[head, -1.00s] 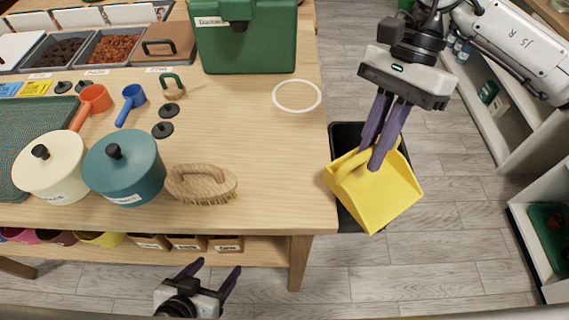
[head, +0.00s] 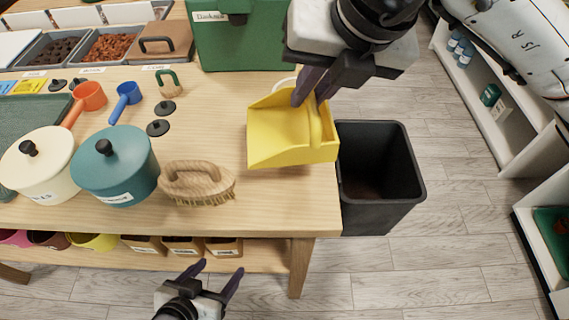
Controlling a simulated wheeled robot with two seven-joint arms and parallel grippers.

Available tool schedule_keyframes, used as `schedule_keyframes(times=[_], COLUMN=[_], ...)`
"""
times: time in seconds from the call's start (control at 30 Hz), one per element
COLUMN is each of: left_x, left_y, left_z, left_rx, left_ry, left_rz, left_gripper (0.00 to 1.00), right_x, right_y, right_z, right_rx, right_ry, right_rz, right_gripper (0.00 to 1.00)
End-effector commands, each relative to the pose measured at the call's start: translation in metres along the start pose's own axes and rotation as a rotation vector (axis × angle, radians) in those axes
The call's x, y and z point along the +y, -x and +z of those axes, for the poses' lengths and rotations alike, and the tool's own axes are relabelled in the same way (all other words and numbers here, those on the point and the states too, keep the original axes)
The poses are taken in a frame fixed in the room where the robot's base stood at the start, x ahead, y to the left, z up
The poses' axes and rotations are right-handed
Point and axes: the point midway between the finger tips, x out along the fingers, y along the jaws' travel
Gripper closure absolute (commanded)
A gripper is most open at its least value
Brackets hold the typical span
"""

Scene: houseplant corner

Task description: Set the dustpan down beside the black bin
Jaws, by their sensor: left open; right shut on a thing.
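The yellow dustpan (head: 275,140) is over the right end of the wooden table, left of the black bin. My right gripper (head: 308,98) is shut on its upper part, near the handle. I cannot tell whether the dustpan touches the tabletop. The black bin (head: 378,207) stands on the floor against the table's right end, open at the top and seemingly empty. My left gripper (head: 212,284) is open and empty in front of the table, low in the view.
A wooden brush (head: 198,182), a teal pot (head: 115,168) and a cream pot (head: 38,165) stand left of the dustpan. A green box (head: 245,45) is behind it. A white ring (head: 285,84) is partly hidden by the dustpan. Bare tabletop (head: 270,205) lies in front.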

Motion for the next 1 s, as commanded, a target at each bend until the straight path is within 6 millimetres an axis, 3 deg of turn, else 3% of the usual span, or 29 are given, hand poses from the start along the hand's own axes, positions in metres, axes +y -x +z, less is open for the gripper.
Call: schedule_keyframes(times=[0.17, 0.4, 0.83, 1.0], left_x=[0.001, 0.002, 0.002, 0.002], left_y=[0.000, 0.001, 0.002, 0.001], left_z=[0.000, 0.002, 0.001, 0.001], left_rx=[0.002, 0.000, 0.001, 0.001], left_ry=[0.000, 0.001, 0.002, 0.002], left_rz=[0.001, 0.003, 0.003, 0.003], left_gripper=[0.33, 0.33, 0.33, 0.33], right_x=[0.003, -0.007, -0.018, -0.018], right_y=[-0.004, -0.043, -0.084, -0.087], right_z=[-0.001, -0.018, -0.036, -0.037], right_rx=[-0.018, -0.016, -0.015, -0.017], right_ry=[-0.080, -0.086, -0.085, -0.084], right_rz=[-0.034, -0.036, -0.036, -0.034], right_gripper=[1.00, 1.00, 1.00, 1.00])
